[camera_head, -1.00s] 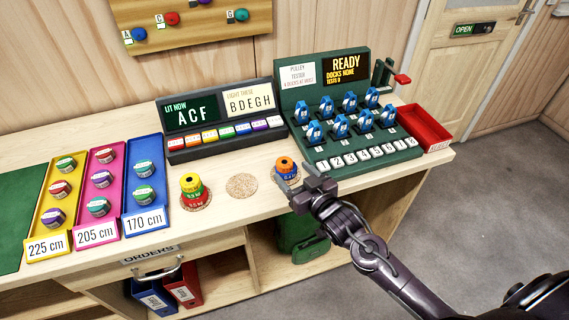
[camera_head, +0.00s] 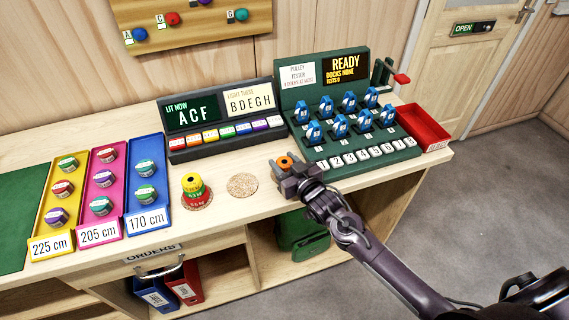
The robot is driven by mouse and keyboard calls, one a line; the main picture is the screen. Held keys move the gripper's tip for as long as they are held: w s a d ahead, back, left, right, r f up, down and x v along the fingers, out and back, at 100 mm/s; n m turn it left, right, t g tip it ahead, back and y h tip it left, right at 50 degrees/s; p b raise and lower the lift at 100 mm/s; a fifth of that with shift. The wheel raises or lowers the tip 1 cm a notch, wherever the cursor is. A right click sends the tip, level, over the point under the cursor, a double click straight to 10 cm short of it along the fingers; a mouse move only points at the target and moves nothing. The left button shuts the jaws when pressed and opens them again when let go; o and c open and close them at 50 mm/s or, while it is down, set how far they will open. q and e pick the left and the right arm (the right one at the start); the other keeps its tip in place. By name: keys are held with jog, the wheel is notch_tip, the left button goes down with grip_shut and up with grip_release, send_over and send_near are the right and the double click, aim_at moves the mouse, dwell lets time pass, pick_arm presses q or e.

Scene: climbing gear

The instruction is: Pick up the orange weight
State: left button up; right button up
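The orange weight (camera_head: 285,162) sits at the front of the bench, right of an empty cork mat. Earlier it showed on top of a blue weight; now only its top shows. My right gripper (camera_head: 288,172) is at the weight, with its fingers around or just in front of it. The gripper hides the weight's lower part and the blue weight. I cannot tell whether the fingers touch it or how far they are closed. My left gripper is not in view.
A stack of yellow, green and red weights (camera_head: 194,190) stands on a cork mat to the left. The empty cork mat (camera_head: 242,186) lies between. The green pulley tester (camera_head: 350,135) is close behind the gripper. A red tray (camera_head: 425,128) is at the bench's right end.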

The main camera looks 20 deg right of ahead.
jog(key=c, duration=0.5)
jog(key=shift+c, duration=0.4)
jog(key=shift+r, duration=0.15)
